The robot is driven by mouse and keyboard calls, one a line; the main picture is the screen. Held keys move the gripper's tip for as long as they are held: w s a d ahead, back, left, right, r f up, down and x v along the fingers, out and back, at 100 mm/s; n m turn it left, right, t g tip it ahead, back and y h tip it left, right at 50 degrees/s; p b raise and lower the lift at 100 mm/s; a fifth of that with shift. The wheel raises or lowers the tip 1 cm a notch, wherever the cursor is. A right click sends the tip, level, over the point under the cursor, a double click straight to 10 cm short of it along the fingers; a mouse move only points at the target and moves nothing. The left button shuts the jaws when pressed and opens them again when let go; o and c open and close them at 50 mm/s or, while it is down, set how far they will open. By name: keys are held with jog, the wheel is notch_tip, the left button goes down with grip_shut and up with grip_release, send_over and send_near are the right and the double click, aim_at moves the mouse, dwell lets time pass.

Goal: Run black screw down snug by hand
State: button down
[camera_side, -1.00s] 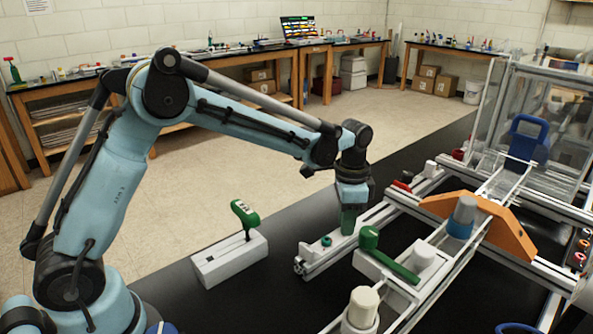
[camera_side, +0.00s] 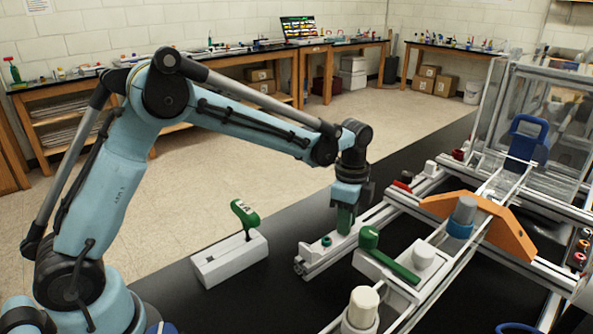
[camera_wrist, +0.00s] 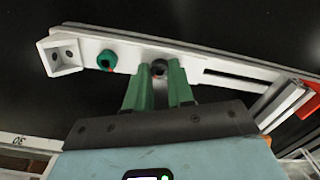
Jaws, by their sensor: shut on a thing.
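My gripper (camera_wrist: 160,72) points down at the white extrusion rail, its two green fingers shut on the black screw (camera_wrist: 160,67). The screw shows as a small dark round head between the fingertips, on the rail's top face. How far it is seated is hidden. In the side view my gripper (camera_side: 345,228) is at the rail (camera_side: 318,262), and its fingers hide the screw. A teal round fastener (camera_wrist: 107,60) with a dark centre sits on the same rail, nearer its end, apart from the fingers. It also shows in the side view (camera_side: 326,241).
A white block (camera_side: 230,262) holding a green-handled key (camera_side: 245,216) upright stands left of the rail. A green-handled tool (camera_side: 385,255) lies close to the right of my gripper. An orange bracket (camera_side: 510,240) spans rails further right.

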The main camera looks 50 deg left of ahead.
jog(key=c, duration=1)
grip_release()
jog(key=shift+o, duration=0.2)
jog(key=shift+r, duration=0.15)
notch_tip(320, 180, up, 12)
notch_tip(320, 180, down, 12)
jog(key=shift+f, duration=0.2)
dwell(0.5)
